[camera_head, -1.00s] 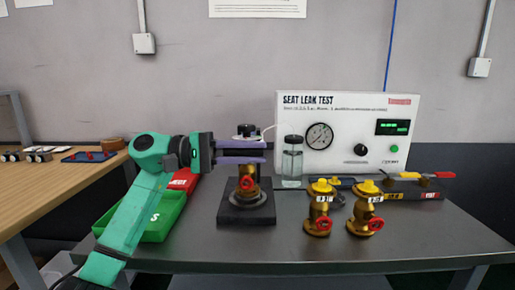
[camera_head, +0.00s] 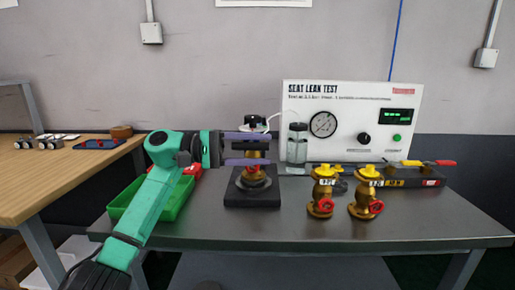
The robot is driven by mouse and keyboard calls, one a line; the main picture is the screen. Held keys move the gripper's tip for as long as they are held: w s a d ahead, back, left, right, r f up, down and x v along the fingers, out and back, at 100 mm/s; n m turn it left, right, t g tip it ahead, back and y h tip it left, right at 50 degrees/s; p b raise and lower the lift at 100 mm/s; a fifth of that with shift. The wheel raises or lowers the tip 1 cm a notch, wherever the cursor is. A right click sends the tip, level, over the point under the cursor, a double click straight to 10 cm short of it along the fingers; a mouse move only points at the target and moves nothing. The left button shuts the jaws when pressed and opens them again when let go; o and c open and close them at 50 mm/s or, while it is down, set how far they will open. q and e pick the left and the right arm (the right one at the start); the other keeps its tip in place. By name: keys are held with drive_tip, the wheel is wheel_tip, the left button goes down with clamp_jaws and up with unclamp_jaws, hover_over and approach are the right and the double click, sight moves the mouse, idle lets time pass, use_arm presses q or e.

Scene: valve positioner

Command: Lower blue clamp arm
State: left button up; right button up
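My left gripper (camera_head: 260,148) reaches in from the left with its two purple-blue fingers one above the other and a gap between them. It is at the test fixture, a black base block (camera_head: 252,199) with a brass and red valve (camera_head: 254,171) on it and a black cap (camera_head: 256,121) on top. The fingers cross the upper part of the fixture and hide much of it. I cannot make out a blue clamp arm apart from the fingers, nor tell whether they touch anything. My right gripper is not in view.
Two brass valves with yellow tops and red handwheels, a left one (camera_head: 323,190) and a right one (camera_head: 367,191), stand right of the fixture. Behind are a glass jar (camera_head: 297,149), the seat leak test panel (camera_head: 350,95) and a dark rail (camera_head: 398,180). A green bin (camera_head: 176,206) is at left.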

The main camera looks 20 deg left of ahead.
use_arm(q)
drive_tip(key=shift+s+r, duration=0.1)
drive_tip(key=shift+r, duration=0.05)
drive_tip(key=v, duration=1.4)
drive_tip(key=shift+a, duration=0.2)
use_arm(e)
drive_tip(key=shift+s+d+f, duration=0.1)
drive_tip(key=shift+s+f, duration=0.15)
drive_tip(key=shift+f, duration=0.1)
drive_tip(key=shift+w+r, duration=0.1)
